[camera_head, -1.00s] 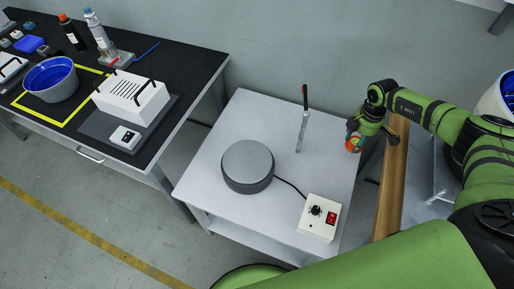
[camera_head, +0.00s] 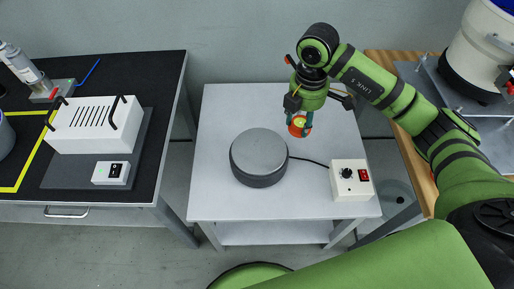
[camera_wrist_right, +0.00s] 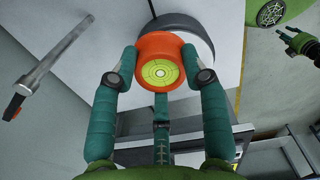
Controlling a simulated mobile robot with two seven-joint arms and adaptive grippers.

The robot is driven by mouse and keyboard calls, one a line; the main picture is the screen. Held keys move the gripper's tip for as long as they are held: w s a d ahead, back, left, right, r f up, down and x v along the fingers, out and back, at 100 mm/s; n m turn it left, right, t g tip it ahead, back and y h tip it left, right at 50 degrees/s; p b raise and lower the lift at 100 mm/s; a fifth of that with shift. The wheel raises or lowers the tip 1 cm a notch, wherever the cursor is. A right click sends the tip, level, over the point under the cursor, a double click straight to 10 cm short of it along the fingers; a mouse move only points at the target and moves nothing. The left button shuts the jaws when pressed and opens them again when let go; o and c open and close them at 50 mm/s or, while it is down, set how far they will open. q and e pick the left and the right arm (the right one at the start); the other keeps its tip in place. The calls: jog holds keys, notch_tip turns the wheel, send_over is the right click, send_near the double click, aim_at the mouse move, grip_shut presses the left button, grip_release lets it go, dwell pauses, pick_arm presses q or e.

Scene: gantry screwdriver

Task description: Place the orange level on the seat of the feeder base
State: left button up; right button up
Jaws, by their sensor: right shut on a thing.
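The orange level (camera_head: 298,126), a round disc with a yellow-green bubble face, is gripped between the fingertips of my right gripper (camera_head: 300,124). The feeder base (camera_head: 258,155) is a dark grey round drum on the light table. My right gripper holds the level above the table, behind and to the right of the drum, apart from it in the head view. In the right wrist view the level partly hides the feeder base (camera_wrist_right: 200,38). My left gripper (camera_wrist_right: 290,40) shows small there; its jaw state is unclear.
A white control box (camera_head: 351,180) with a knob and red switch stands right of the drum, joined by a black cable. A black bench (camera_head: 100,190) is at left. The table front is clear.

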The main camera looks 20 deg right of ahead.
jog(key=p, duration=0.1)
send_over(259, 150)
notch_tip(259, 150, down, 6)
jog(key=shift+f, duration=2.15)
jog(key=shift+f, duration=0.15)
jog(key=o, duration=1.2)
notch_tip(259, 150, up, 12)
jog(key=shift+r, duration=0.15)
